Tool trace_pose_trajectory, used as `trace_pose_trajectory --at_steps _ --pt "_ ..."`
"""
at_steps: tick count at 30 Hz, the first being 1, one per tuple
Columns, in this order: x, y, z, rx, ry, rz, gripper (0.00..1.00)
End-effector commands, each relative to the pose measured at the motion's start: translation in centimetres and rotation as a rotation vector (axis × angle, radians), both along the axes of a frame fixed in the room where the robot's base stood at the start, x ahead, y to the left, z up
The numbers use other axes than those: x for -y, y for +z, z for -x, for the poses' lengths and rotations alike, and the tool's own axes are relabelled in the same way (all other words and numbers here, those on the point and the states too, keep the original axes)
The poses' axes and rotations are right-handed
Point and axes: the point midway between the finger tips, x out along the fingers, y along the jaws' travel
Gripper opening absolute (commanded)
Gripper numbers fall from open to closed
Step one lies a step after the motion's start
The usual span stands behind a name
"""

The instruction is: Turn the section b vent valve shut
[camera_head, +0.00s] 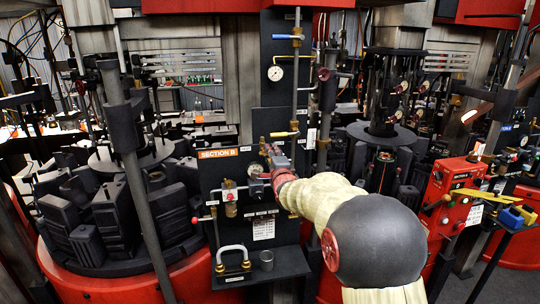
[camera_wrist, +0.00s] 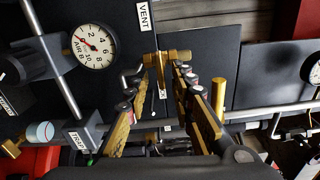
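A sign reading SECTION B (camera_head: 218,153) is on the dark panel (camera_head: 263,120) in the head view. In the wrist view, a VENT label (camera_wrist: 145,16) is at the top, and a brass valve (camera_wrist: 180,56) is just below and right of it. A narrow brass part (camera_wrist: 160,76) reaches down from this valve between my fingertips. My gripper (camera_wrist: 162,66) is open around that part, with dark gaps showing; contact cannot be told. In the head view my gripper (camera_head: 262,170) is at the panel below the sign's right side, and my arm hides much behind it.
A pressure gauge (camera_wrist: 94,45) and a TRAP label (camera_wrist: 76,140) are close to my left finger. A grey pipe (camera_wrist: 275,110) runs on the right. A red control box (camera_head: 450,195) stands right.

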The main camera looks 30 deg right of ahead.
Motion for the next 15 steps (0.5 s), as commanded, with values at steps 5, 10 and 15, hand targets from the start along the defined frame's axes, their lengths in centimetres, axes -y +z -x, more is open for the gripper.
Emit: trace_pose_trajectory --at_steps 5,10,15 --pt "0.0 0.1 0.0 0.001 0.000 0.000 0.24" --pt "-0.3 0.2 1.0 0.002 0.000 0.001 0.24" --pt "-1.0 0.2 3.5 0.002 0.000 0.001 0.24"
